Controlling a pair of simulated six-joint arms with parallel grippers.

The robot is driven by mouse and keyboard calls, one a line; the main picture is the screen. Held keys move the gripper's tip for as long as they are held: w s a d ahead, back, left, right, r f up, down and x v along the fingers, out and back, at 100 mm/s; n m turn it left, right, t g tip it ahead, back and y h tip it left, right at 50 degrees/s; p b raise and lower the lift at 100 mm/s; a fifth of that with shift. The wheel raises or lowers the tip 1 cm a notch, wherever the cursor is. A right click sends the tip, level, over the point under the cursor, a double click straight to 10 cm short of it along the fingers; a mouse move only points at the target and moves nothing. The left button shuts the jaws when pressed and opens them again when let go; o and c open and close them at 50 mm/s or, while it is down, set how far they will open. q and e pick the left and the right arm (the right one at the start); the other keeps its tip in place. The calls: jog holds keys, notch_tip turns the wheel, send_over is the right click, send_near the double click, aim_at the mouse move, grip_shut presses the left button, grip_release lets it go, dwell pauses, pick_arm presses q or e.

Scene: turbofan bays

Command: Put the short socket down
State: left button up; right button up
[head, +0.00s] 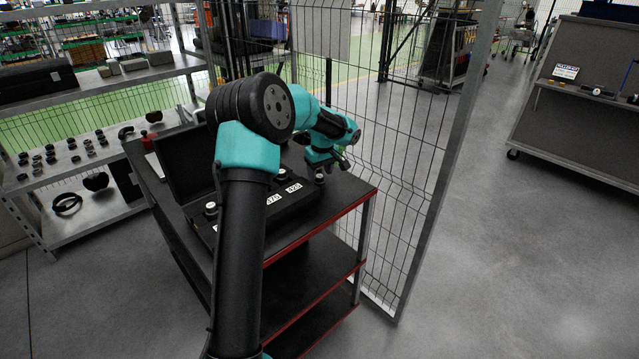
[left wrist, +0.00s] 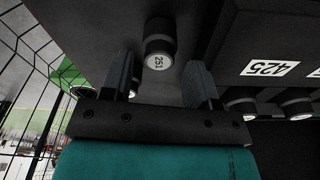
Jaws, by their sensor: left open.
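My left gripper (head: 322,166) is low over the right end of the cart top, beside the open case. In the left wrist view its two fingers (left wrist: 158,68) are open and apart, one on each side of a short dark socket (left wrist: 158,40) with a pale end face marked 251. Gaps show between the socket and both fingers. The socket is on the dark surface outside the case (left wrist: 222,45); in the head view a small part of it (head: 319,179) shows under the gripper. My right gripper is not in view.
The open black case (head: 300,205) on the cart (head: 345,200) has labels 475 and 425. More sockets (left wrist: 294,108) show near the 425 label. A wire mesh fence (head: 400,150) stands close behind the cart. A shelf with small parts (head: 70,160) is at left.

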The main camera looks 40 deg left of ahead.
aim_at(320, 176)
pick_arm(q)
jog(key=f, duration=0.3)
jog(key=shift+w+a+f, duration=0.1)
jog(key=shift+a+f, duration=0.05)
jog(key=shift+a, duration=0.05)
jog(key=c, duration=0.9)
jog(key=shift+o, duration=0.2)
jog(key=shift+r, duration=5.05)
